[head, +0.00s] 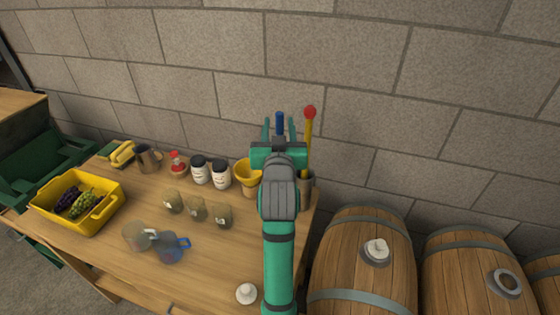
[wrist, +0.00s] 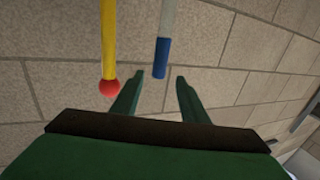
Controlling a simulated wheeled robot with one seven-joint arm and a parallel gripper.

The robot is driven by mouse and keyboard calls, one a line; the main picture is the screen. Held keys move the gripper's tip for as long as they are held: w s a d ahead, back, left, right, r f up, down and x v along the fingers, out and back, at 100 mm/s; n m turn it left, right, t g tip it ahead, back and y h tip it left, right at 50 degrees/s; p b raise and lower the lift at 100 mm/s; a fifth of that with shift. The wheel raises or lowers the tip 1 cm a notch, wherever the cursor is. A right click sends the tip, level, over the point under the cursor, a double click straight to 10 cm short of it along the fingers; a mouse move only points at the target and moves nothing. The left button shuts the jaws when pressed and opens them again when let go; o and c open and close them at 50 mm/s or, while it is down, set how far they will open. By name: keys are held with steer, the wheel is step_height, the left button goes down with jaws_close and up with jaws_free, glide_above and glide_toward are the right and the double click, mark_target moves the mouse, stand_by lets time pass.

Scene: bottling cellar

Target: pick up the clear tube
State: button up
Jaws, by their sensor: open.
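The clear tube (wrist: 168,20) has a pale, see-through shaft and a blue end (wrist: 161,58). In the head view only its blue end (head: 280,122) shows, between the fingers of my gripper (head: 279,119); the shaft is hidden behind my gripper and arm. In the wrist view my gripper (wrist: 160,75) is open and empty. The blue end lines up with the gap between the fingertips, just beyond them. I cannot tell how far off it is in depth.
A yellow rod with a red ball (head: 310,112) stands close to the right of my gripper, by a grey-brown pot (head: 307,182). A yellow funnel (head: 247,172), jars (head: 221,174) and a yellow crate (head: 109,190) stand on the wooden bench (head: 215,265). The block wall is behind.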

mark_target(280, 120)
steer(key=shift+w+d+f, duration=0.1)
steer(key=shift+w+f, duration=0.1)
steer(key=shift+w, duration=1.25)
steer(key=shift+w+f, duration=0.2)
steer(key=shift+w, duration=1.2)
jaws_close()
